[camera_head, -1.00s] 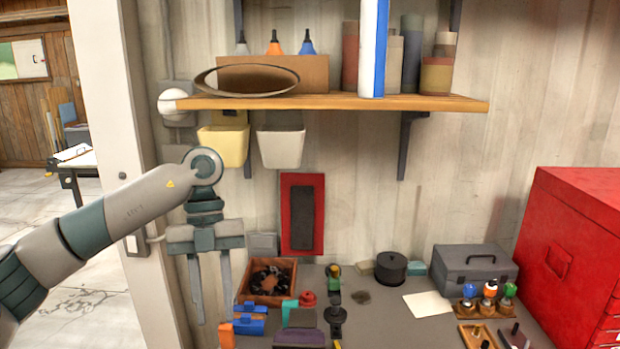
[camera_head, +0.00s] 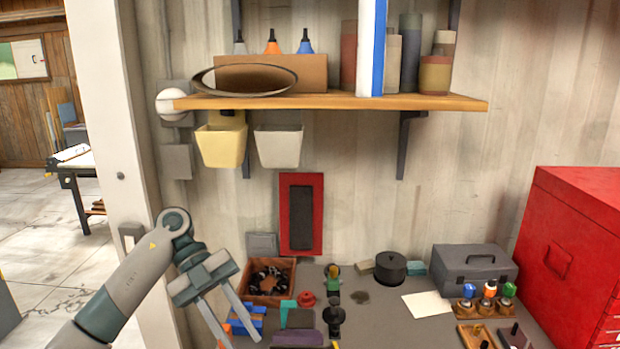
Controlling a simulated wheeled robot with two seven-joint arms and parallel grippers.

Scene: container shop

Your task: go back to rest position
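My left gripper (camera_head: 234,328) hangs at the lower left of the head view, above the left end of the grey workbench (camera_head: 385,325). Its two long fingers point down and to the right and stand apart, with nothing between them. It is in front of a blue container (camera_head: 246,320) and hides part of an orange one. My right gripper is out of the picture.
A wooden shelf (camera_head: 330,101) juts from the wall, with two bins (camera_head: 278,148) under it. A wooden box (camera_head: 270,293), a black pot (camera_head: 390,267), a grey toolbox (camera_head: 474,270) and a red cabinet (camera_head: 573,255) stand below. A post (camera_head: 112,120) rises behind my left arm.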

